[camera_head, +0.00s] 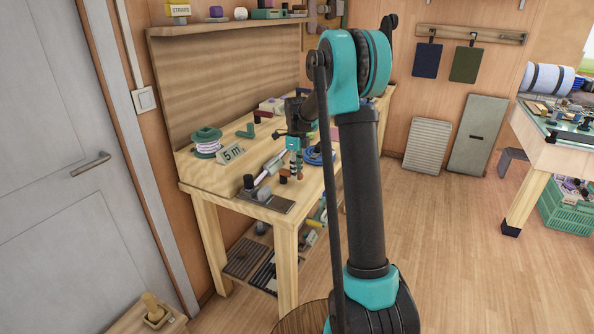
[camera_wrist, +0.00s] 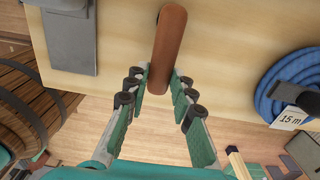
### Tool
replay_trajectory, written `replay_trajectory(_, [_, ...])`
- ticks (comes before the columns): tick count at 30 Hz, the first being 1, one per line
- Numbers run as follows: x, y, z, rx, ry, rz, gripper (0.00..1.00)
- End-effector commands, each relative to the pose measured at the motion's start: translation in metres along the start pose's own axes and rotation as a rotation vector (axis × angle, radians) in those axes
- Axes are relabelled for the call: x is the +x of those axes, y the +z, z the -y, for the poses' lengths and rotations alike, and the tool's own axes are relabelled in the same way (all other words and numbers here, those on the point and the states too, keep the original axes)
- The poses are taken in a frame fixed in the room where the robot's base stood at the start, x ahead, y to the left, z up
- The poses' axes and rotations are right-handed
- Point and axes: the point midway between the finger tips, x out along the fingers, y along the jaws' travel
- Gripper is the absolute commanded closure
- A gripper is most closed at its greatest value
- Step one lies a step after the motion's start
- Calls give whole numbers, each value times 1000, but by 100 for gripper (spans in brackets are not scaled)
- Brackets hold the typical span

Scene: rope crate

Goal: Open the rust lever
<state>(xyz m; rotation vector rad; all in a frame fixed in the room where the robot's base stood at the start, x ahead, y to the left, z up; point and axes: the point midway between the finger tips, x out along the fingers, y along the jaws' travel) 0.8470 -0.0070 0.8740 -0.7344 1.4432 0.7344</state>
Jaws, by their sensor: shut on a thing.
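The rust lever is a rounded reddish-brown handle (camera_wrist: 168,45) in the wrist view. It reaches from the top edge of the picture down between my fingertips. My gripper (camera_wrist: 157,84) is shut on its near end, with one finger on each side. In the head view my gripper (camera_head: 295,163) is low over the front part of the wooden workbench (camera_head: 222,190). There the lever is small and partly hidden by my gripper, and its angle is hard to tell.
A blue rope coil (camera_wrist: 285,80) with a "15 m" tag lies to the right of the lever. A grey block on a plate (camera_wrist: 70,40) is to its left. A green-and-white spool (camera_head: 206,142) and a "5 m" sign (camera_head: 231,154) stand farther left. A barrel (camera_wrist: 25,100) stands below the bench edge.

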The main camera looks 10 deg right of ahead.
Motion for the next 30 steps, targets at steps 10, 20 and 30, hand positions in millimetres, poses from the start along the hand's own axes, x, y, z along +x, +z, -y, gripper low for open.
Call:
replay_trajectory(10, [0, 0, -2, 16, 3, -2, 100])
replay_trajectory(20, [0, 0, -2, 14, 2, -1, 55])
replay_trajectory(30, [-3, 0, -1, 14, 1, 0, 55])
